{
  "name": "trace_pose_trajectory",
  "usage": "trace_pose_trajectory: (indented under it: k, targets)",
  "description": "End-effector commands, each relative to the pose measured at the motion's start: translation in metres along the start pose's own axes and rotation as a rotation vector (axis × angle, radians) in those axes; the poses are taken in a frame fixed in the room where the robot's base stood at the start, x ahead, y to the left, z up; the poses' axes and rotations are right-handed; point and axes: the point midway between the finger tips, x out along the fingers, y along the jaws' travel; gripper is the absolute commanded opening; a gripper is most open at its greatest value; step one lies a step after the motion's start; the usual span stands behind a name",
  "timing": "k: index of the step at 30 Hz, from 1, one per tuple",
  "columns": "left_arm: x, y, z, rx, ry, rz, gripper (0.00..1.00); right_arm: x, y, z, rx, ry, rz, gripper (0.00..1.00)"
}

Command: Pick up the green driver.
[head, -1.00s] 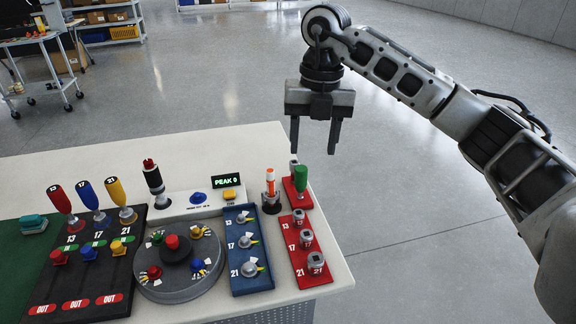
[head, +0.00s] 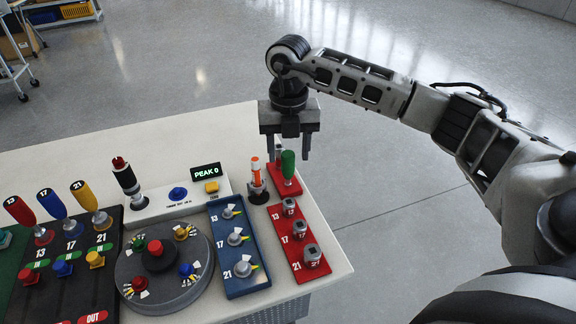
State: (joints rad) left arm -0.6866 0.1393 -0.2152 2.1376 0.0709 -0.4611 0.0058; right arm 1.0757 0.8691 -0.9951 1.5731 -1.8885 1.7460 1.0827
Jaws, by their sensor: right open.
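The green driver (head: 288,165) stands upright, green handle up, on a small red base (head: 284,181) near the right edge of the white table (head: 336,277). My right gripper (head: 290,158) points down with its two fingers apart and empty. In the picture its fingertips are level with the green handle, one on each side, just behind or above it; I cannot tell the exact depth. No contact shows. My left gripper is not in the picture.
An orange and white tool (head: 256,173) stands close left of the green driver. A red tray (head: 298,241) with several sockets lies in front, beside a blue tray (head: 240,263). A turntable (head: 163,298) and red, blue and yellow drivers (head: 52,204) are further left.

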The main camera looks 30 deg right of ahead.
Motion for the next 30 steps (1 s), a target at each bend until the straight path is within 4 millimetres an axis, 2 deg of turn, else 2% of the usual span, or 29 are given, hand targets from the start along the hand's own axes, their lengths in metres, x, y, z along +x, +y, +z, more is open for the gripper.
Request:
trace_pose_trajectory:
  k: [9, 18, 23, 24, 30]
  targets:
    - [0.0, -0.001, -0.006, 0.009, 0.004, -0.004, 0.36, 0.044, 0.001, 0.0, -0.001, 0.004, -0.002, 0.52]
    - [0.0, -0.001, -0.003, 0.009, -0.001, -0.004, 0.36, 0.049, 0.001, 0.0, -0.001, 0.001, 0.0, 0.52]
    - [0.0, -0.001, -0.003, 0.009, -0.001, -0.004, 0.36, 0.049, 0.001, 0.0, -0.001, 0.001, 0.0, 0.07]
    - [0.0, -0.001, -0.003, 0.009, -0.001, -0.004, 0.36, 0.049, 0.001, 0.0, -0.001, 0.001, 0.0, 0.04]
    - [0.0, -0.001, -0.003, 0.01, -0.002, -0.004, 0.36, 0.048, 0.001, 0.001, -0.001, 0.001, 0.0, 0.04]
